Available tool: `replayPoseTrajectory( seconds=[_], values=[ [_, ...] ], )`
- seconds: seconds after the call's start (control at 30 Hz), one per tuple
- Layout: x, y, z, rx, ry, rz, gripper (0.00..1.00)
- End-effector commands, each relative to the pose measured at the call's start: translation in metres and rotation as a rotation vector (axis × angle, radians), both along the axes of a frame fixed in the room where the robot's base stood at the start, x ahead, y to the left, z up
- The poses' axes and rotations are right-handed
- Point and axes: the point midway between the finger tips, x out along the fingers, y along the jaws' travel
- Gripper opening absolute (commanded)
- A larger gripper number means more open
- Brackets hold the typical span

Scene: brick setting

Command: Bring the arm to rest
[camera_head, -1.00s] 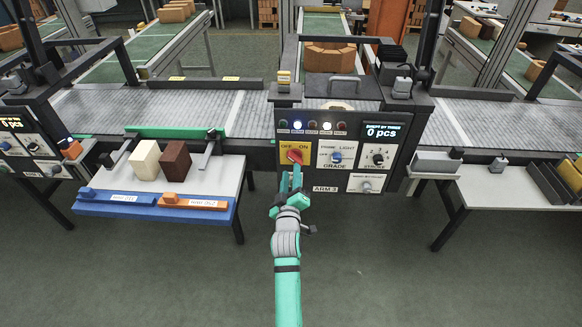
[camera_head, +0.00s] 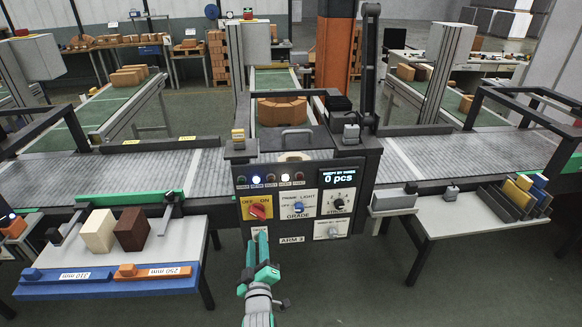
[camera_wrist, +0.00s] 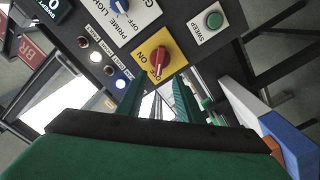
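My gripper (camera_head: 258,246) hangs in front of the lower left of the black control panel (camera_head: 268,180), just below the yellow OFF/ON plate. In the wrist view its two green fingers (camera_wrist: 156,92) stand apart with nothing visible between them. The red knob (camera_head: 258,211) on the yellow plate is clear of the fingers. The knob also shows beyond the fingertips in the wrist view (camera_wrist: 159,57). My forearm reaches up from the bottom edge of the head view.
A side table at left holds a cream block (camera_head: 98,231), a brown block (camera_head: 132,229), a blue bar (camera_head: 60,284) and an orange-red bar (camera_head: 152,273). A table at right carries coloured bars (camera_head: 517,191). A conveyor (camera_head: 440,158) runs behind. Floor in front is open.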

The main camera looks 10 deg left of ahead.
Motion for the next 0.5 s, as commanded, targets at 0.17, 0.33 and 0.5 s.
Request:
replayPoseTrajectory(
  seconds=[0.17, 0.33, 0.5],
  values=[
    [-0.015, -0.007, -0.014, 0.032, 0.021, -0.009, 0.33],
    [-0.061, -0.028, -0.045, 0.134, 0.070, -0.036, 0.33],
    [-0.118, -0.055, -0.074, 0.249, 0.122, -0.078, 0.33]
  ],
)
